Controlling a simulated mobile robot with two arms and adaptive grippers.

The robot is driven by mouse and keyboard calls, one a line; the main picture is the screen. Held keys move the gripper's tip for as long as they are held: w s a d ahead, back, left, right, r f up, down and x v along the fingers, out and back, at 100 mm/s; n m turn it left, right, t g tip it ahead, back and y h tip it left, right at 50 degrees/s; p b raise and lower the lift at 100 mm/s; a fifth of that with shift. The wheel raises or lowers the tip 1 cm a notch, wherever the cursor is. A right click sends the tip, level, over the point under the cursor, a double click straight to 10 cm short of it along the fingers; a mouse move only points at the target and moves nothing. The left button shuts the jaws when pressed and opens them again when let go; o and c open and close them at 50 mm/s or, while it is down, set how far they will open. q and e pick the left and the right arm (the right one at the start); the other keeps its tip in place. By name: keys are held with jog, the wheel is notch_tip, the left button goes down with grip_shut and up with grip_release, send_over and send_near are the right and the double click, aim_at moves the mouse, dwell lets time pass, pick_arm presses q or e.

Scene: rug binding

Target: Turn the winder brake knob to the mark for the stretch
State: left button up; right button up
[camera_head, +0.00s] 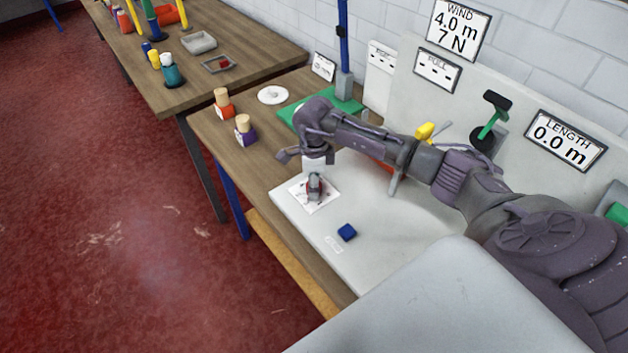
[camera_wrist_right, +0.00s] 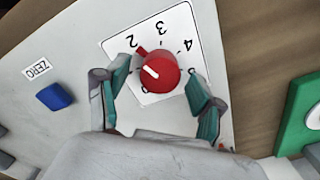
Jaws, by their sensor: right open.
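The red brake knob (camera_wrist_right: 160,76) sits on a white dial card (camera_wrist_right: 178,28) with numbers, upside down in the right wrist view. A red tab on the knob points to the upper left, close to the 2. A short white line shows on its face. The lower numbers are partly hidden. In the head view the knob (camera_head: 315,186) shows on its card (camera_head: 300,198), below my right gripper (camera_head: 304,157). My right gripper (camera_wrist_right: 158,82) is open, with one finger on each side of the knob and gaps visible. My left gripper is not in view.
A blue button (camera_wrist_right: 54,96) labelled ZERO is on the light panel beside the dial. Signs on the back board read WIND 4.0 m 7 N (camera_head: 459,25) and LENGTH 0.0 m (camera_head: 565,140). A green-handled lever (camera_head: 491,120) and a yellow part (camera_head: 425,132) stand behind my arm.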

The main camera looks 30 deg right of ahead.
jog(key=c, duration=1.1)
jog(key=shift+c, duration=0.2)
jog(key=shift+m, duration=0.4)
jog(key=shift+m+b, duration=0.65)
jog(key=shift+m, duration=0.25)
jog(key=m+b, duration=0.1)
jog(key=m, duration=0.1)
jog(key=shift+m, duration=0.3)
jog(key=shift+m+b, duration=0.5)
jog(key=shift+m, duration=1.8)
